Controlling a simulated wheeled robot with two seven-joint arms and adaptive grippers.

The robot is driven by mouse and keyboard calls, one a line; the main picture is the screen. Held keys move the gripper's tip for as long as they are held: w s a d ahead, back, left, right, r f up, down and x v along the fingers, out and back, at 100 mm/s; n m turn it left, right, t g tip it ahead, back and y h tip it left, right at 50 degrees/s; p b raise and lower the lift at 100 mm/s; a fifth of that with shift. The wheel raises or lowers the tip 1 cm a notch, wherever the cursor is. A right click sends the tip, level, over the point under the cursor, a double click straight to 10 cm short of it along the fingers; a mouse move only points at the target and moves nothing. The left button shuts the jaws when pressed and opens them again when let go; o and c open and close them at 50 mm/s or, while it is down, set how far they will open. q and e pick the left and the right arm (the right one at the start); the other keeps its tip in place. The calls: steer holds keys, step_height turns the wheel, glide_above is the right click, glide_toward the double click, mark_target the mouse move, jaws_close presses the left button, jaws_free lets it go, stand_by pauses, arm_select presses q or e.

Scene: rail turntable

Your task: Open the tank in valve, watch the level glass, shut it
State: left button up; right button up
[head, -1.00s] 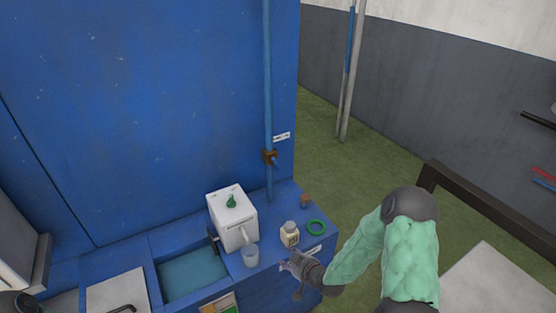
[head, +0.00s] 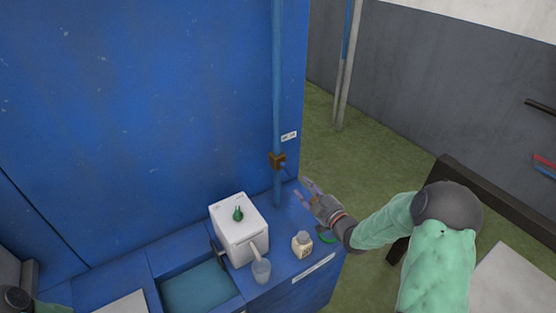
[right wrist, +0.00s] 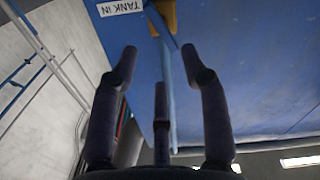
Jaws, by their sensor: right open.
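The valve (head: 277,160) has a brown body on a blue vertical pipe (head: 277,100) at the right end of the blue wall. A short blue handle shows on its right side. A white label (head: 289,137) is just above it. In the right wrist view the label (right wrist: 120,8) reads TANK IN, and the valve body (right wrist: 166,13) shows orange-yellow at the top edge. My right gripper (head: 304,189) is open and empty, below and right of the valve, apart from it. Its spread fingers (right wrist: 160,60) point toward the valve. I cannot make out a level glass. My left gripper is out of view.
A basin (head: 198,290) lies left.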

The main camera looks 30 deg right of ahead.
mark_target(287, 169)
steer(key=w, duration=0.7)
steer(key=w+a, duration=0.1)
steer(key=w, duration=0.3)
steer(key=shift+r+b, duration=0.15)
steer(key=shift+b, duration=0.25)
steer(key=shift+c, duration=0.3)
jaws_close()
